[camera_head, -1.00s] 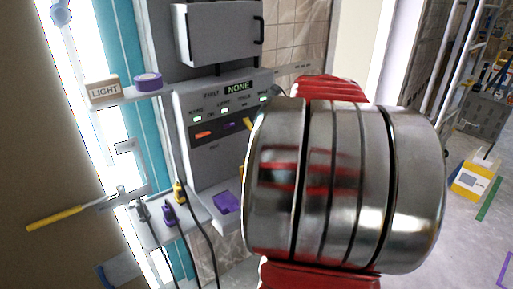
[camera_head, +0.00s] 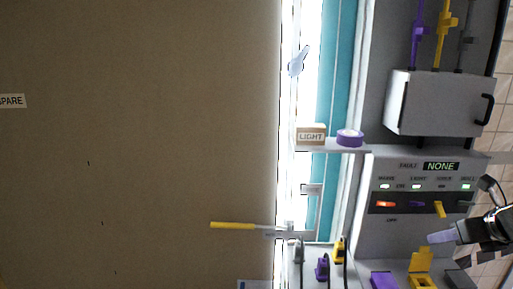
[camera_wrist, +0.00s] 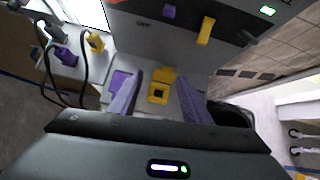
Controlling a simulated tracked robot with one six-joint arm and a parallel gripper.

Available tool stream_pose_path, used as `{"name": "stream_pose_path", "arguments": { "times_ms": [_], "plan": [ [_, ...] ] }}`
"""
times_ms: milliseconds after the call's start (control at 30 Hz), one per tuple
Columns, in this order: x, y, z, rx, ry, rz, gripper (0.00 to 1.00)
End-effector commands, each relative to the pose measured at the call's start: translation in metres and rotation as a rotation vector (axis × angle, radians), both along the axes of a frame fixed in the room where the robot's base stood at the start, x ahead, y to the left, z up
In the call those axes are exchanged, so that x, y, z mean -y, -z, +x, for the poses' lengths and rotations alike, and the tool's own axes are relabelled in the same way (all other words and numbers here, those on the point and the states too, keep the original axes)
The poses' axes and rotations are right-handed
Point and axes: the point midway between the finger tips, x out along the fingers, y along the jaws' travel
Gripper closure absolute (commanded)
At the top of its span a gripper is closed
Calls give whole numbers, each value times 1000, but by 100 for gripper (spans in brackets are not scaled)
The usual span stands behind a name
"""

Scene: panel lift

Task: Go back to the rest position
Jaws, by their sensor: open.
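My gripper (camera_head: 446,238) is at the right edge of the head view, in front of the lower part of the grey control panel (camera_head: 385,238). Its visible fingertip is pale purple and points left. In the wrist view my gripper (camera_wrist: 159,78) shows two purple fingers spread apart with nothing between them. A yellow socket block (camera_wrist: 158,93) lies beyond the gap, below the panel face. The panel display (camera_head: 441,166) reads NONE beside the word FAULT.
A shelf holds a LIGHT box (camera_head: 311,134) and a purple tape roll (camera_head: 349,137). A yellow-handled lever (camera_head: 232,225) sticks out left. Plugs with cables, including a purple plug (camera_head: 322,267), stand on a lower ledge. A grey cabinet (camera_head: 432,103) hangs above the panel. A brown wall fills the left.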

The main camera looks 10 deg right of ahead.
Motion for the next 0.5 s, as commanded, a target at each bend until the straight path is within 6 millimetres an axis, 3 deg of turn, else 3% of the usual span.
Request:
{"name": "stream_pose_path", "arguments": {
  "times_ms": [233, 500],
  "plan": [
    [-89, -1, 19, -94, -394, -242, 56],
    [-187, 4, 17, -177, -892, -556, 56]
  ]
}}
